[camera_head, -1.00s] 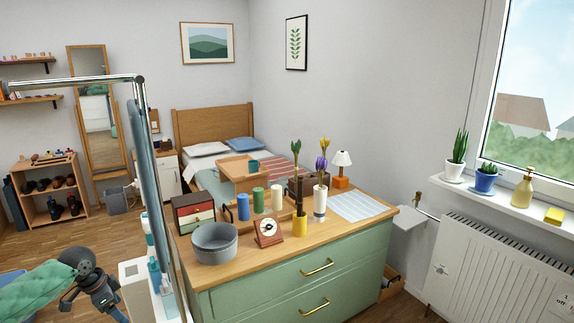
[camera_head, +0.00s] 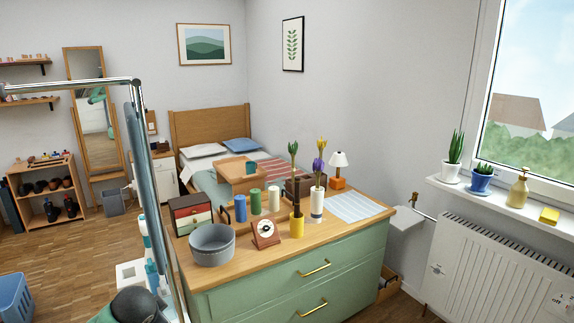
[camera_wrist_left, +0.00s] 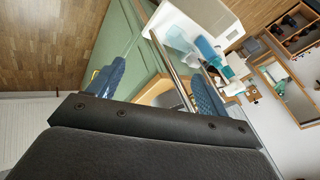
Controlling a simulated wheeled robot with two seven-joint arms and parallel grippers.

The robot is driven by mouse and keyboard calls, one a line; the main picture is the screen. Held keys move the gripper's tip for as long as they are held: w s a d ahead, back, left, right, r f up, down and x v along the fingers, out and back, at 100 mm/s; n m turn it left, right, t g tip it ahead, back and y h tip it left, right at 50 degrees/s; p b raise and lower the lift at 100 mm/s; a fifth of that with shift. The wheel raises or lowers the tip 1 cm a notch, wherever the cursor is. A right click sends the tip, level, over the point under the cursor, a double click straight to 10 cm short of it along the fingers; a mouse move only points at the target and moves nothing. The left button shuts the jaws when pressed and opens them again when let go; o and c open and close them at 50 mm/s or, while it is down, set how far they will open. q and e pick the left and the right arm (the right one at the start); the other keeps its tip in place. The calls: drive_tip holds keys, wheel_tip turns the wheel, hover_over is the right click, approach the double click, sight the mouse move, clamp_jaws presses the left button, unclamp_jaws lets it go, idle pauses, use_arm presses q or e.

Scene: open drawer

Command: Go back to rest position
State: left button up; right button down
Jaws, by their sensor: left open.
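My left gripper shows in the left wrist view (camera_wrist_left: 156,88), its two blue-padded fingers wide apart with nothing held between them. In the head view only a dark rounded part of my left arm shows at the bottom edge, left of the green dresser (camera_head: 345,268); the fingers are out of that view. The dresser has a wooden top and brass handles (camera_head: 314,268), and its visible drawer fronts look flush. My right gripper is not in view.
A grey pot (camera_head: 212,246), a red clock (camera_head: 265,233), candles and vases stand on the dresser top. A chrome-framed glass panel (camera_head: 150,190) stands left of the dresser. A blue basket (camera_head: 14,298) is on the floor at left. Open wooden floor lies between.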

use_arm(q)
drive_tip(key=s+d+f+n+g+h, duration=0.1)
drive_tip(key=s+d+f, duration=0.4)
drive_tip(key=s, duration=0.6)
drive_tip(key=s+d+f+n+g+h+p, duration=0.1)
drive_tip(key=s+d+f+n+g, duration=0.1)
drive_tip(key=s+d+f, duration=0.4)
drive_tip(key=s+d+f+n+g+h, duration=0.1)
drive_tip(key=s+d+f, duration=0.4)
drive_tip(key=s+d, duration=0.5)
drive_tip(key=s+n, duration=0.1)
drive_tip(key=s, duration=0.6)
drive_tip(key=shift+s+f+g+h+p, duration=0.25)
drive_tip(key=shift+s+g+h+p, duration=0.05)
drive_tip(key=shift+s+g+p, duration=0.1)
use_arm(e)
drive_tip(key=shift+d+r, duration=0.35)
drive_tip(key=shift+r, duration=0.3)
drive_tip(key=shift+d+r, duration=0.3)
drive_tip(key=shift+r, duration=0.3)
